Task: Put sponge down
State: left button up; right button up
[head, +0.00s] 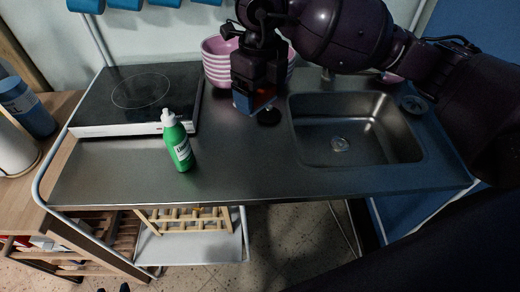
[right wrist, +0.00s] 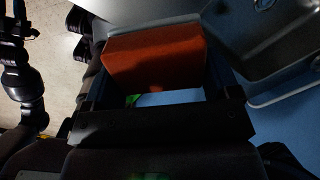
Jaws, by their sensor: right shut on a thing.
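My right gripper (head: 256,88) is shut on an orange-red sponge (head: 262,98). It holds the sponge over the back middle of the steel counter (head: 232,150), between the hob and the sink, in front of the pink bowls. In the right wrist view the sponge (right wrist: 155,57) sits between the two fingers, with a grey-blue layer along its far edge. In the head view most of the sponge is hidden by the fingers, and I cannot tell whether it touches the counter.
The sink basin (head: 352,130) lies right of the gripper. A green bottle (head: 177,143) stands upright on the left front of the counter, before the black hob (head: 140,92). Stacked pink bowls (head: 216,62) stand behind the gripper. The middle front counter is clear.

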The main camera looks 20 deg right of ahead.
send_over(260, 161)
notch_tip(260, 161, down, 14)
jog(key=shift+f, duration=0.1)
notch_tip(260, 161, down, 4)
jog(key=shift+b, duration=0.4)
jog(key=shift+f, duration=0.2)
pick_arm(q)
jog(key=shift+f, duration=0.35)
jog(key=shift+f, duration=0.15)
pick_arm(e)
jog(key=shift+f, duration=0.1)
